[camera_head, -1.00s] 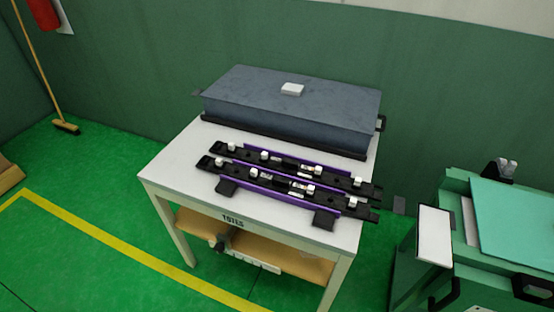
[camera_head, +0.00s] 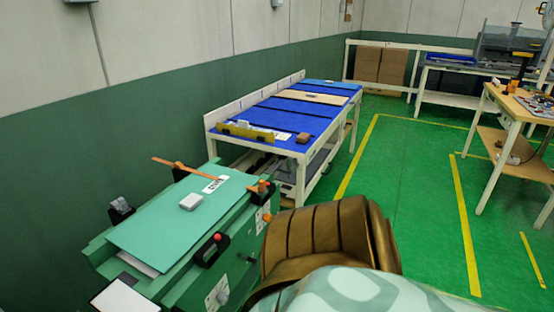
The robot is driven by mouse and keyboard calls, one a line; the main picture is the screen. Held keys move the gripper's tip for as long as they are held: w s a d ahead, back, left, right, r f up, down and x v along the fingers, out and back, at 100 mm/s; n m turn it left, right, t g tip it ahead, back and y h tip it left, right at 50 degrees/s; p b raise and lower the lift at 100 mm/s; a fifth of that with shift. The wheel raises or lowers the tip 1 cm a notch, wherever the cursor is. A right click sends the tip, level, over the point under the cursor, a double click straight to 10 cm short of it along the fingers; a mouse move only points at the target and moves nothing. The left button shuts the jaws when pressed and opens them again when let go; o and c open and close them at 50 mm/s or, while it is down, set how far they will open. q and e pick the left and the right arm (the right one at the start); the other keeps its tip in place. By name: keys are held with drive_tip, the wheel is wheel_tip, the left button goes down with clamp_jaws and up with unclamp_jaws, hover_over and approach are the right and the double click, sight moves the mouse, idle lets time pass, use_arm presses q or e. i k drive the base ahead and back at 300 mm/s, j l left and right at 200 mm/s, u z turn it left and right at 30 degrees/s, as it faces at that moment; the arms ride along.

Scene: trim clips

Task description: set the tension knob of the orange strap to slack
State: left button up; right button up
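A green case or bench unit with a flat teal top (camera_head: 150,232) stands at the lower left. An orange strap (camera_head: 187,169) lies across its far end, running from a black bracket on the left toward an orange fitting (camera_head: 262,187) on the right. I cannot tell whether this fitting is the tension knob, nor read any setting. A black clamp with a red knob (camera_head: 217,237) sits on the near right edge. A small white block (camera_head: 191,201) lies on the teal top. Neither of my grippers is in view.
A blue-topped table (camera_head: 290,116) with a yellow holder (camera_head: 246,131) stands behind the green unit. A brown ribbed shape (camera_head: 325,237) fills the bottom centre; I cannot tell what it is. Green floor (camera_head: 418,180) is clear to the right, before a wooden workbench (camera_head: 508,105).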

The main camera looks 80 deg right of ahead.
sight(267, 217)
drive_tip(key=z, duration=2.2)
